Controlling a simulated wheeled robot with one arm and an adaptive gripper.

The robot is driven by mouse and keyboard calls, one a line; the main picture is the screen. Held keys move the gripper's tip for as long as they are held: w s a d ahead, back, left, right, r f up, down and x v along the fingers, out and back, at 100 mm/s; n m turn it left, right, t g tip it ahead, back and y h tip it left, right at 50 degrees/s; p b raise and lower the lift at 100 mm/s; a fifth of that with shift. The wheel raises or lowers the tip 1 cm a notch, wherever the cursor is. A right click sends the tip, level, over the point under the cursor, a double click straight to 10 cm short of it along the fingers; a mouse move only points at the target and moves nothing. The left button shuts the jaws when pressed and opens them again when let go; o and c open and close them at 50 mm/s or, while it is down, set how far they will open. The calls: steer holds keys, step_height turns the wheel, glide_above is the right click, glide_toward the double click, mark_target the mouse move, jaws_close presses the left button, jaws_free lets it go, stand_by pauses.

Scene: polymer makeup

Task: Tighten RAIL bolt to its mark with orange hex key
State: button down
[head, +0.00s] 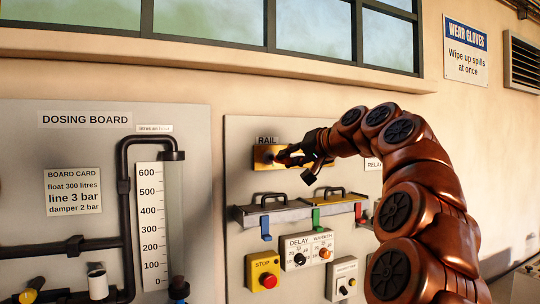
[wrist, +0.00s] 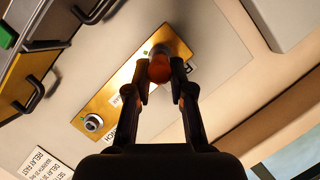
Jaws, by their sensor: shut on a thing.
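My gripper (head: 300,155) is at the brass plate (head: 260,164) under the RAIL label (head: 266,140). It also shows in the wrist view (wrist: 160,85), its two fingers shut on the orange hex key (wrist: 160,71). Only the key's rounded orange end shows clearly; its tip points at the plate end by the RAIL label. The RAIL bolt is largely hidden behind the key, so I cannot tell whether the key is seated in it. A green mark shows beside that spot. A second round metal bolt (wrist: 93,123) sits at the plate's other end, by a label ending in "NCH".
Below the plate, a shelf (head: 285,214) carries handled lids and coloured tabs. Under it are the DELAY and WARMTH dials (head: 309,248) and a yellow STOP box (head: 262,270). The dosing board (head: 30,140) with its pipes stands to the left.

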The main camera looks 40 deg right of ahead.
stand_by(0.5)
steer(key=shift+f+m+t, duration=0.1)
steer(key=shift+m+t, duration=0.2)
steer(key=shift+m, duration=0.2)
steer(key=shift+d+m+y, duration=0.1)
steer(key=shift+m+y, duration=0.4)
steer(key=shift+m, duration=0.1)
steer(key=c, duration=0.9)
jaws_free()
steer(key=shift+c, duration=0.2)
steer(key=shift+s, duration=0.1)
steer(key=v, duration=1.1)
steer(key=shift+s, duration=0.4)
